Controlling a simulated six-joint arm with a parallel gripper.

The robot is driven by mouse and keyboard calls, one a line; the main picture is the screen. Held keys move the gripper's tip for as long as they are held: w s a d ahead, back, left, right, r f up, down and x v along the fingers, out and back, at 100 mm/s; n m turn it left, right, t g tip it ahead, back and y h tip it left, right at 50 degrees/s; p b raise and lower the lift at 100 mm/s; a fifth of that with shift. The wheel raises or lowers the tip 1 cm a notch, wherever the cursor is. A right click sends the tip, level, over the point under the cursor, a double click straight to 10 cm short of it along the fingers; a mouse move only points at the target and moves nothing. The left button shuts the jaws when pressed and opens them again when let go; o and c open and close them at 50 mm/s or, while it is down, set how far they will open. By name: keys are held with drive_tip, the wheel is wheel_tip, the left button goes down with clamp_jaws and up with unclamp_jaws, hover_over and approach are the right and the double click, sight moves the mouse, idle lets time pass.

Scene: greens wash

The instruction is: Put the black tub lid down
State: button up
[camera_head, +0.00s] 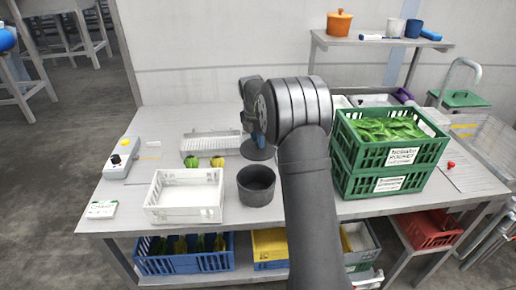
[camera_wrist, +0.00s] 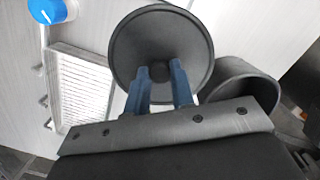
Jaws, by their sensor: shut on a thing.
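My gripper (camera_wrist: 162,88) is shut on the knob of the round black tub lid (camera_wrist: 190,40) in the wrist view. In the head view the lid (camera_head: 258,152) shows low beneath my gripper, partly hidden by my arm. It is behind and beside the open black tub (camera_head: 257,190), not over it. The tub also shows at the right in the wrist view (camera_wrist: 245,80), partly hidden by the lid and gripper. Whether the lid touches the table cannot be told.
A white crate (camera_head: 160,212) stands left of the tub. A white rack (camera_head: 211,143) and two green-yellow vegetables (camera_head: 192,162) lie behind it. Stacked green crates (camera_head: 385,183) of leaves stand at the right. The table's left part (camera_head: 150,122) is mostly bare.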

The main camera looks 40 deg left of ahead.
sight(258, 150)
drive_tip(key=shift+f, duration=1.9)
drive_tip(key=shift+f, duration=0.45)
drive_tip(key=o, duration=0.9)
drive_tip(key=shift+o, duration=0.2)
wheel_tip(258, 150, up, 13)
drive_tip(key=s, duration=0.1)
drive_tip(key=shift+s, duration=0.25)
drive_tip(key=shift+f, duration=0.1)
